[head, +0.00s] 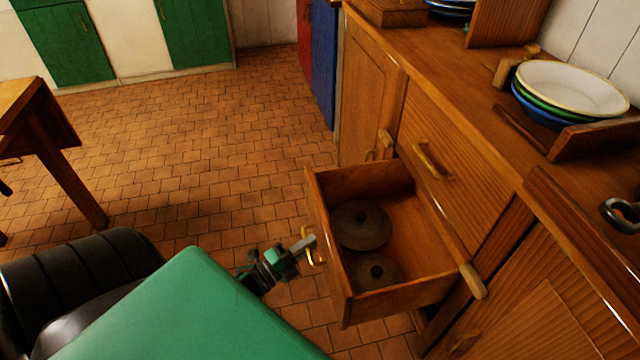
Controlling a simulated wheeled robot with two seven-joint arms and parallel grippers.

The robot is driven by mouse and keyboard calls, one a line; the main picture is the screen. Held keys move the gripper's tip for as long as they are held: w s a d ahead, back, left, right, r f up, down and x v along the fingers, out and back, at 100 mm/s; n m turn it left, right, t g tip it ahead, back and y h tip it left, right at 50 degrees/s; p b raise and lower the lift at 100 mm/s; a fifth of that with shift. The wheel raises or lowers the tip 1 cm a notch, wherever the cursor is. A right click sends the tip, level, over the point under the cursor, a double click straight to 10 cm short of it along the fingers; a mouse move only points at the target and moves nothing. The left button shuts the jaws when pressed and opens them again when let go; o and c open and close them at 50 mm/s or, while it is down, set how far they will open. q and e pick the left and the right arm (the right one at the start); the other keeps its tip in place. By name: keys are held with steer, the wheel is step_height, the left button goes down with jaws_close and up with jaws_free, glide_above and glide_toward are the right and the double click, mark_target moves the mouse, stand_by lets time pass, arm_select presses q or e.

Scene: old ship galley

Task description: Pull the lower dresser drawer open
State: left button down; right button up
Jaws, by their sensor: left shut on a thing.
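The lower dresser drawer (340,290) stands pulled well out from the wooden dresser (497,185). Two dark round lids with knobs, one farther (361,224) and one nearer (375,272), lie inside it. A brass handle (311,246) is on the drawer's front, at its left side in the head view. My left gripper (304,246) is at this handle and shut on it. The green and black left arm comes in from the lower left and hides part of the floor. My right gripper is not in view.
The upper drawer with a brass handle (431,160) is shut. Stacked bowls (572,90) stand on the dresser top. A wooden table (38,118) is at the left. Open tiled floor (220,140) lies between it and the dresser.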

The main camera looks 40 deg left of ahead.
arm_select(q)
steer(key=shift+s+a, duration=0.15)
steer(key=shift+s, duration=0.05)
steer(key=c, duration=1.7)
jaws_free()
steer(key=shift+c, duration=0.2)
steer(key=v, duration=1.4)
steer(key=shift+p, duration=0.4)
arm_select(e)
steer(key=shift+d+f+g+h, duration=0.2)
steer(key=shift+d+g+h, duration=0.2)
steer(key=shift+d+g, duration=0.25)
arm_select(q)
steer(key=shift+w, duration=0.1)
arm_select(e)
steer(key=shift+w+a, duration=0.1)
